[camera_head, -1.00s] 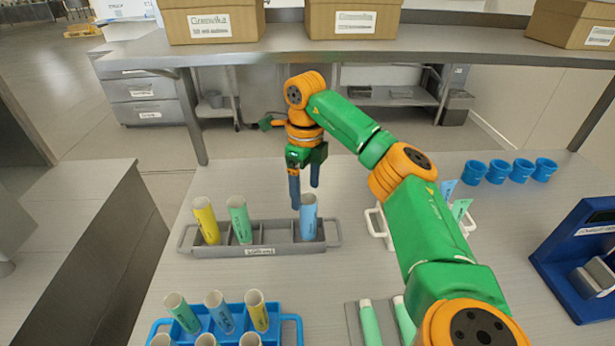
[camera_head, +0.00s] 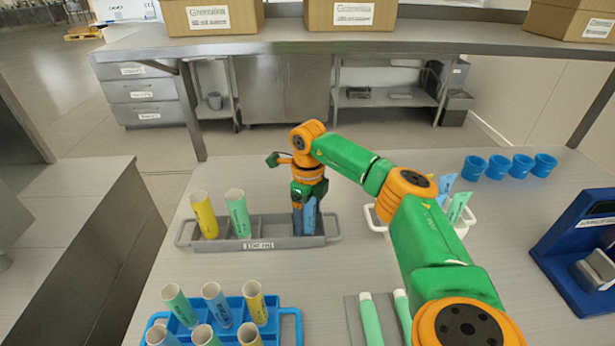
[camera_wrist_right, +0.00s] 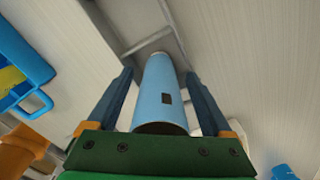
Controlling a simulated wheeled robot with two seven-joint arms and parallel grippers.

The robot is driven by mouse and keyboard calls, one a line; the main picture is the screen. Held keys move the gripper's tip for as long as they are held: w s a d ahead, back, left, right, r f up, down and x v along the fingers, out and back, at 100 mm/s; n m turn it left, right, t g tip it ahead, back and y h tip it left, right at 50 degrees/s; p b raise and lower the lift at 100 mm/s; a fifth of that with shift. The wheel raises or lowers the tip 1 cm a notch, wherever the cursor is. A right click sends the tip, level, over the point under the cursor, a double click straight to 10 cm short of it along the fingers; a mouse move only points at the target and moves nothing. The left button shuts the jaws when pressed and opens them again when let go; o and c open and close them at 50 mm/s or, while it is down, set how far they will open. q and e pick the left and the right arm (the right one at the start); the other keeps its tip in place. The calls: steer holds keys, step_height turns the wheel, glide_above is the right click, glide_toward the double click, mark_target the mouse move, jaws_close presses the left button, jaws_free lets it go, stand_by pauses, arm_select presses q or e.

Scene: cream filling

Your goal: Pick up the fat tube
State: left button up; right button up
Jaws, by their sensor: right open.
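A blue tube (camera_head: 311,217) stands in the right part of the grey rack (camera_head: 279,243), partly hidden by my right gripper (camera_head: 303,225). In the right wrist view the blue tube (camera_wrist_right: 160,95) stands between the two open fingers of my right gripper (camera_wrist_right: 161,85), with a gap showing on each side. The same rack holds a yellow tube (camera_head: 204,215) at its left end and a mint green tube (camera_head: 238,213) beside it. Which tube the task calls fat is not clear from the pictures. My left gripper is not in view.
A blue rack (camera_head: 291,314) with several tubes stands at the front. A white-handled rack (camera_head: 378,226) with tubes is right of the grey rack, partly behind my arm. Blue cups (camera_head: 498,168) stand at the back right; a blue device (camera_head: 580,255) is at the right.

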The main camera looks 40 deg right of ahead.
jaws_close()
